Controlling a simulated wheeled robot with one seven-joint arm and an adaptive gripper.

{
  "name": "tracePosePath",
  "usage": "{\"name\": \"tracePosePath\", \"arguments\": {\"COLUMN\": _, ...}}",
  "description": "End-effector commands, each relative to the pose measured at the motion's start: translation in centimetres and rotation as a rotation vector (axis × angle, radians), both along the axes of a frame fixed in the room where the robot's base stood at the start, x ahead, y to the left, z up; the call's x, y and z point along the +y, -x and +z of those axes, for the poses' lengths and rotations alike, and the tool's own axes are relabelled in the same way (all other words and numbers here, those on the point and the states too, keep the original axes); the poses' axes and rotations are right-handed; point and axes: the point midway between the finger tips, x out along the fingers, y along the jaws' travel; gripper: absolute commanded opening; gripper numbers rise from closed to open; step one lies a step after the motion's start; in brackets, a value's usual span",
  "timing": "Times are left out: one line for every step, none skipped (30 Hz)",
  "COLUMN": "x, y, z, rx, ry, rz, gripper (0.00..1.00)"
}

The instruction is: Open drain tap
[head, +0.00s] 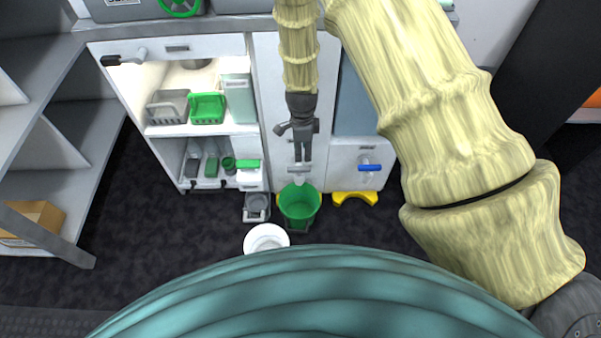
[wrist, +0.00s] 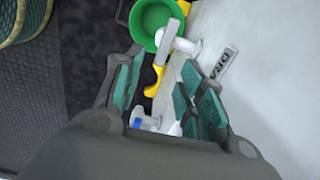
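The drain tap shows as a pale grey lever on a white spout in the wrist view (wrist: 170,42), beside a label whose visible letters read "DRA". In the head view the tap (head: 298,169) sits on the white cabinet front, just below my fingertips and above a green bucket (head: 299,202). My gripper (head: 303,156) points down at it. In the wrist view my gripper (wrist: 162,62) is open, with teal pads apart on either side of the lever's near end. I cannot tell whether either pad touches the lever.
A second tap with a blue handle (head: 369,167) is on the cabinet to the right, above a yellow piece (head: 355,198) on the floor. A white round container (head: 266,239) stands in front.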

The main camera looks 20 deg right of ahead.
Motion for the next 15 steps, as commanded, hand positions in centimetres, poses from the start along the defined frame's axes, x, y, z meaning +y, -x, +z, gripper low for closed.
{"name": "tracePosePath", "arguments": {"x": 0.2, "y": -0.5, "z": -0.1, "rx": -0.003, "ry": -0.004, "rz": -0.02, "gripper": 0.39}}
{"name": "tracePosePath", "arguments": {"x": 0.3, "y": -0.7, "z": 0.0, "rx": -0.003, "ry": -0.007, "rz": -0.03, "gripper": 0.39}}
{"name": "tracePosePath", "arguments": {"x": 0.4, "y": -0.8, "z": 0.0, "rx": -0.003, "ry": -0.01, "rz": -0.04, "gripper": 0.39}}
{"name": "tracePosePath", "arguments": {"x": 0.4, "y": -0.9, "z": -0.1, "rx": -0.003, "ry": -0.011, "rz": -0.043, "gripper": 0.39}}
{"name": "tracePosePath", "arguments": {"x": 0.4, "y": -0.9, "z": -0.3, "rx": -0.002, "ry": -0.011, "rz": -0.045, "gripper": 0.39}}
{"name": "tracePosePath", "arguments": {"x": 0.4, "y": -0.9, "z": -0.6, "rx": -0.002, "ry": -0.012, "rz": -0.046, "gripper": 0.39}}
{"name": "tracePosePath", "arguments": {"x": 0.4, "y": -0.9, "z": -0.9, "rx": -0.002, "ry": -0.011, "rz": -0.046, "gripper": 0.39}}
{"name": "tracePosePath", "arguments": {"x": 0.4, "y": -0.9, "z": -1.2, "rx": -0.002, "ry": -0.011, "rz": -0.046, "gripper": 0.39}}
{"name": "tracePosePath", "arguments": {"x": 0.4, "y": -0.8, "z": -1.8, "rx": -0.001, "ry": -0.011, "rz": -0.046, "gripper": 0.39}}
{"name": "tracePosePath", "arguments": {"x": 0.4, "y": -0.8, "z": -2.2, "rx": -0.001, "ry": -0.011, "rz": -0.046, "gripper": 0.39}}
{"name": "tracePosePath", "arguments": {"x": 0.4, "y": -0.8, "z": -2.7, "rx": -0.001, "ry": -0.011, "rz": -0.046, "gripper": 0.39}}
{"name": "tracePosePath", "arguments": {"x": 0.4, "y": -0.8, "z": -3.4, "rx": 0.0, "ry": -0.011, "rz": -0.046, "gripper": 0.39}}
{"name": "tracePosePath", "arguments": {"x": 0.4, "y": -0.8, "z": -3.9, "rx": 0.0, "ry": -0.011, "rz": -0.045, "gripper": 0.39}}
{"name": "tracePosePath", "arguments": {"x": 0.4, "y": -0.8, "z": -4.4, "rx": 0.0, "ry": -0.011, "rz": -0.045, "gripper": 0.39}}
{"name": "tracePosePath", "arguments": {"x": 0.3, "y": -0.8, "z": -5.0, "rx": -0.002, "ry": -0.011, "rz": -0.045, "gripper": 0.39}}
